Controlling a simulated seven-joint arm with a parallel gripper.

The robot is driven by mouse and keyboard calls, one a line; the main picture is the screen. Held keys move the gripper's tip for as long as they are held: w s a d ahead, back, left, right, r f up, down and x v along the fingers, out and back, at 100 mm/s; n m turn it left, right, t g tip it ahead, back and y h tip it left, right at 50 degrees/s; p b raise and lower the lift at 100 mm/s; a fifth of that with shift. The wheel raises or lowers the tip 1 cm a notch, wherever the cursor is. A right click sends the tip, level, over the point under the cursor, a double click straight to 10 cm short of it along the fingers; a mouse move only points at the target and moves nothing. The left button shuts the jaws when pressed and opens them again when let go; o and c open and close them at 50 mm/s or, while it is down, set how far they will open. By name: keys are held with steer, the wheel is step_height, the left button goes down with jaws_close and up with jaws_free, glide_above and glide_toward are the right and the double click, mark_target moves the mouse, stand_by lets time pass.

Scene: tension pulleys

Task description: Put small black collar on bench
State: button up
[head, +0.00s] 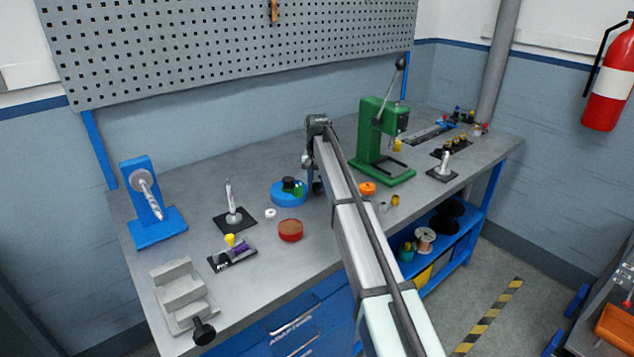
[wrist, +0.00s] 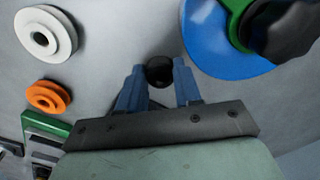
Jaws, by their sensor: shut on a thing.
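My gripper (wrist: 158,80) is shut on the small black collar (wrist: 158,70), which shows as a dark round piece between the two blue fingertips in the wrist view. In the head view my gripper (head: 314,187) is over the bench (head: 330,240), just right of a round blue dish (head: 280,200). The collar cannot be made out there. The wrist view does not clearly show whether the collar touches the bench top.
The blue dish (wrist: 215,55) holds black and green parts, close to my gripper. A white pulley (wrist: 45,33) and an orange pulley (wrist: 48,97) lie at left in the wrist view. A green press (head: 375,150) and a red dish (head: 290,236) stand nearby.

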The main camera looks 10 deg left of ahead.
steer(key=shift+f, duration=0.1)
steer(key=o, duration=0.7)
step_height(320, 180, up, 12)
steer(key=shift+r, duration=0.15)
steer(key=shift+o, duration=0.5)
